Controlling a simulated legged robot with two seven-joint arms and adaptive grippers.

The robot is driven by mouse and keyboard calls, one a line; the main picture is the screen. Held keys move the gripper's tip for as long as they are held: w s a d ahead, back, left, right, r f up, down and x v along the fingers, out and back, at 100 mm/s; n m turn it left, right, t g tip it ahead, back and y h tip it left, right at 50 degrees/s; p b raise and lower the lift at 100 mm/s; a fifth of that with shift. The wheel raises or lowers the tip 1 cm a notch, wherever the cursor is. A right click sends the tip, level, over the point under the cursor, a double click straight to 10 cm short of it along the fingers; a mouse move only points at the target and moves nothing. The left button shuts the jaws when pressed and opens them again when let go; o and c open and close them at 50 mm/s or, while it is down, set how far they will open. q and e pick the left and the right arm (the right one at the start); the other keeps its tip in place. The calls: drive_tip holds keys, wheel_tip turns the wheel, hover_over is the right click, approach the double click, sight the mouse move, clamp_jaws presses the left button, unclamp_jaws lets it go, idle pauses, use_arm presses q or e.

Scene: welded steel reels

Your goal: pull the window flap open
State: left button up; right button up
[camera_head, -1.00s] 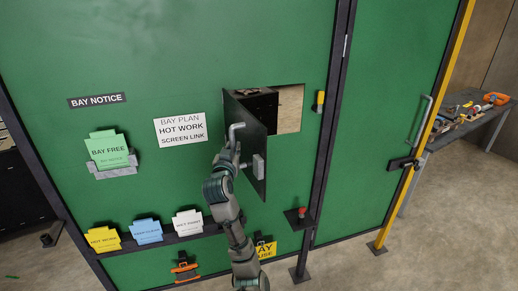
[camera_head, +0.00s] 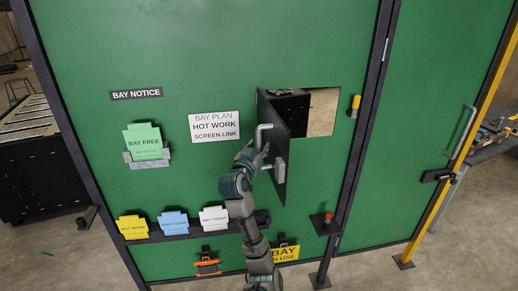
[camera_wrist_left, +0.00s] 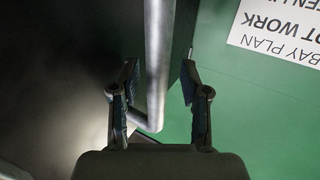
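The window flap (camera_head: 273,112) is a dark panel on the green wall, hinged at the opening's left edge and swung outward. A grey bent bar handle (camera_head: 266,127) and a grey block (camera_head: 281,172) are on its face. My left gripper (camera_head: 259,152) is at the handle's lower part. In the left wrist view, the handle bar (camera_wrist_left: 158,60) runs between the two fingers of the left gripper (camera_wrist_left: 158,90). The fingers stand apart with gaps beside the bar, so it is not clamped. My right gripper is not in view.
The window opening (camera_head: 322,112) shows right of the flap. Left of it are the bay plan sign (camera_head: 214,127) and the green card (camera_head: 143,142) in its holder. A card shelf (camera_head: 190,233) lies below. A red button (camera_head: 328,217) sits on a bracket at lower right.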

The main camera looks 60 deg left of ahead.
use_arm(q)
drive_tip(key=shift+a+f, duration=0.1)
drive_tip(key=shift+a, duration=0.05)
drive_tip(key=v, duration=1.1)
drive_tip(key=shift+s+d, duration=0.25)
drive_tip(key=shift+s, duration=0.05)
drive_tip(key=shift+a, duration=0.1)
